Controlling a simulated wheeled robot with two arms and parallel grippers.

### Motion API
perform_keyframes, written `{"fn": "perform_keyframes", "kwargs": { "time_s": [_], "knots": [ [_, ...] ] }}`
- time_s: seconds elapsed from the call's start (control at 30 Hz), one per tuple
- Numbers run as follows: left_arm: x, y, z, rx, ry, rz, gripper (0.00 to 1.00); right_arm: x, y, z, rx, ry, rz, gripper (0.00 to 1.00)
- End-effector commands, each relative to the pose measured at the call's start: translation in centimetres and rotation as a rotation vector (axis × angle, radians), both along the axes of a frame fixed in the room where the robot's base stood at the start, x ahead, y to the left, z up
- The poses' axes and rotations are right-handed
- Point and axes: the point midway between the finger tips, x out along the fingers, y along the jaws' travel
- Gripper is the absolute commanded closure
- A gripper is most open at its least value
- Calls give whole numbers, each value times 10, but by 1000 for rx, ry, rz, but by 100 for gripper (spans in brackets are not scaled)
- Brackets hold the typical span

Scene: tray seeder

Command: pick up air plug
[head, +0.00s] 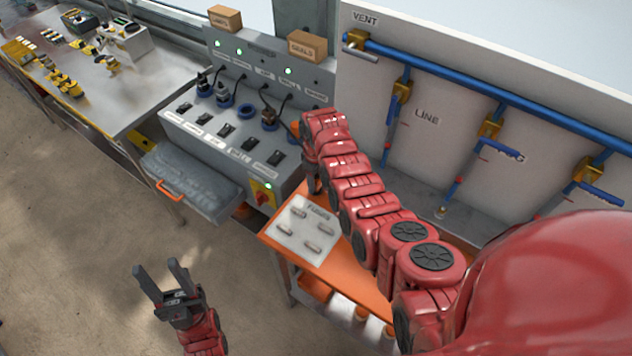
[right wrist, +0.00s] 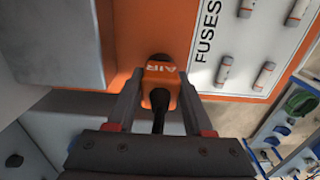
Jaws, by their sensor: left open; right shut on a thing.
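The orange air plug (right wrist: 160,76), marked "AIR", sits between the two fingers of my right gripper (right wrist: 158,92) in the right wrist view. The fingers are shut on its sides. A black cable (right wrist: 159,112) runs from the plug back toward the wrist. Beyond the plug is an orange surface, and I cannot tell whether the plug touches it. In the head view my right gripper (head: 315,184) is beside the console, above the far end of the orange bench; the arm hides the plug there. My left gripper (head: 157,274) is open and empty over the floor.
The orange bench (head: 265,235) holds a white fuses board (head: 305,248) with several fuses. The grey console (head: 225,160) has switches, corded plugs and an open drawer (head: 190,180). Blue vent pipes (head: 460,75) run along the right panel. Floor around my left gripper is clear.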

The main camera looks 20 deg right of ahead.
Motion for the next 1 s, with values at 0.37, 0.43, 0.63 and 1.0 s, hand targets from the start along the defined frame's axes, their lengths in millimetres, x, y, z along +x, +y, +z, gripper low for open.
{"fn": "perform_keyframes", "kwargs": {
  "time_s": [0.37,0.43,0.63,1.0],
  "knots": [
    [0,0,-23,0,1,0,50,-6,2,31,0,-2,2,100],
    [0,0,-23,0,0,0,50,-16,3,32,1,-1,2,100],
    [0,0,18,0,-1,0,50,-52,6,48,4,5,0,100],
    [0,0,70,0,0,0,50,-128,15,48,3,4,0,100]
  ]
}}
